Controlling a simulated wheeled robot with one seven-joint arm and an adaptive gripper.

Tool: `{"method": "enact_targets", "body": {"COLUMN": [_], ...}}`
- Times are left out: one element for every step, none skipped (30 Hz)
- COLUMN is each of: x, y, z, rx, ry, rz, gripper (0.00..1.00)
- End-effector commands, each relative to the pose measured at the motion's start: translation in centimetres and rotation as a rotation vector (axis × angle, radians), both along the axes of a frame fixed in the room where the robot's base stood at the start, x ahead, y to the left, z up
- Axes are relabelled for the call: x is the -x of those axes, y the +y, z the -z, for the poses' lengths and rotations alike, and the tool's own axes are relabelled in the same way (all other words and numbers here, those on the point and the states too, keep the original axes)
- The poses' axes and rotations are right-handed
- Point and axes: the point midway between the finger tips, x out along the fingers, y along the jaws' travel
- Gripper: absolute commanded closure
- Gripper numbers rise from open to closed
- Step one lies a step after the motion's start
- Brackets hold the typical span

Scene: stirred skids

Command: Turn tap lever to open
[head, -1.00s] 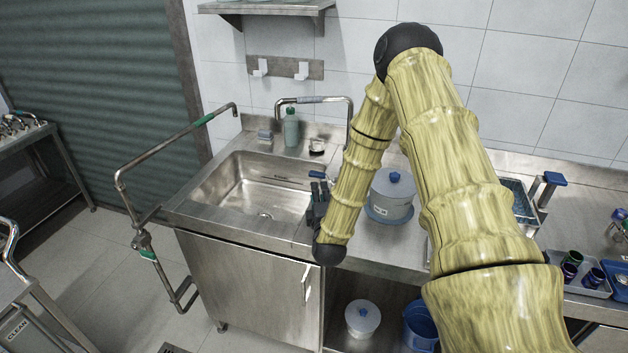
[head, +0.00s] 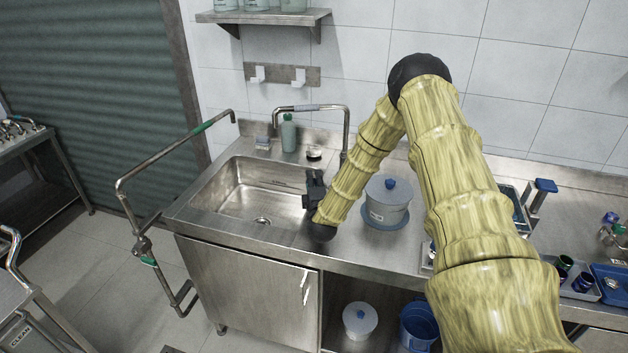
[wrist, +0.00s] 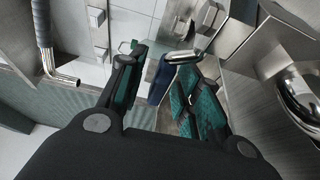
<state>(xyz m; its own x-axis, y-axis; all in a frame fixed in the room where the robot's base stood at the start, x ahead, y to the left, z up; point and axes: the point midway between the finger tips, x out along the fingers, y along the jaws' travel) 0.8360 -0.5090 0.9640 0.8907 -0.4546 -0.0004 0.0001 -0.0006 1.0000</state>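The tap's bent metal spout (head: 312,107) rises behind the sink (head: 235,207) in the head view. Its open end also shows at the upper left of the wrist view (wrist: 48,50). A dark blue lever (wrist: 160,82) on a metal fitting (wrist: 183,57) shows in the wrist view, in the gap between my fingers. My gripper (wrist: 160,92) is open, with one green-padded finger on each side of the lever. I cannot tell whether either finger touches it. In the head view my gripper (head: 314,183) is at the sink's right edge and hides the lever.
A green bottle (head: 289,134) stands behind the sink. A lidded pot (head: 388,204) stands on the counter close to the right of my forearm. A wall shelf (head: 264,17) hangs above. A pipe frame (head: 165,146) stands left of the sink. The sink basin looks empty.

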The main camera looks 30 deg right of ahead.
Motion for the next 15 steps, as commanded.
{"method": "enact_targets", "body": {"x": [-0.11,-0.14,-0.17,-0.18,-0.18,-0.17,-0.17,-0.17,-0.17,-0.17,-0.17,-0.17,-0.17,-0.16,-0.16], "y": [-0.05,-0.07,-0.08,-0.07,-0.07,-0.06,-0.06,-0.06,-0.05,-0.05,-0.05,-0.04,-0.04,-0.04,-0.04], "z": [-0.01,0.01,0.02,0.03,0.03,0.04,0.04,0.04,0.04,0.03,0.04,0.03,0.03,0.03,0.03], "rx": [0.000,0.000,0.000,0.000,0.000,0.000,0.000,0.000,0.000,0.000,0.000,0.000,0.000,0.000,0.000], "ry": [0.000,0.000,0.000,0.000,0.000,0.000,0.000,0.000,0.000,0.000,0.000,0.000,0.000,0.000,0.000], "rz": [0.000,0.000,0.000,0.000,0.000,0.000,-0.001,-0.001,-0.001,-0.001,-0.001,-0.001,-0.001,-0.001,-0.001], "gripper": [0.66,0.66,0.66,0.66,0.66,0.66,0.66,0.66,0.68,0.73,0.79,0.86,0.92,0.97,1.00]}}
